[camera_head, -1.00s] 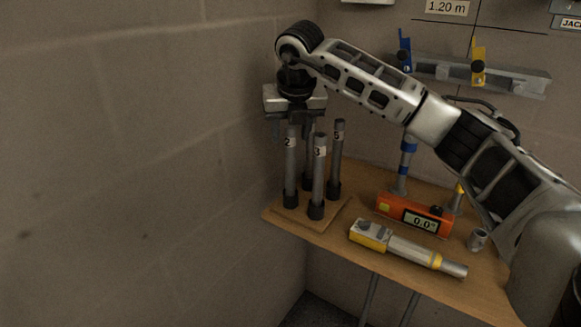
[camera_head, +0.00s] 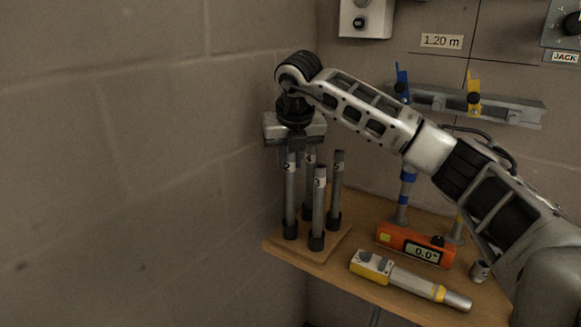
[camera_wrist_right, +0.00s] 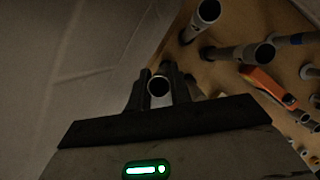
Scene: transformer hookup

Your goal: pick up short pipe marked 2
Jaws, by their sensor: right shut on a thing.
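The short pipe marked 2 (camera_head: 290,200) is a grey tube standing upright at the left of the wooden stand (camera_head: 330,246), its lower end in a black socket. My right gripper (camera_head: 291,155) points down over it and is shut on its upper end, just around the label. In the right wrist view the open round top of the held pipe (camera_wrist_right: 158,87) shows between the two dark fingers. The pipe marked 3 (camera_head: 318,205) and the pipe marked 5 (camera_head: 337,190) stand close to its right. My left gripper is not in view.
Another pipe (camera_head: 310,158) stands behind, partly hidden. On the wooden shelf (camera_head: 378,212) are an orange meter (camera_head: 415,245) reading 0.0 and a grey-yellow tool (camera_head: 410,281). A wall rail (camera_head: 520,107) holds blue and yellow clamps. The bare wall is close on the left.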

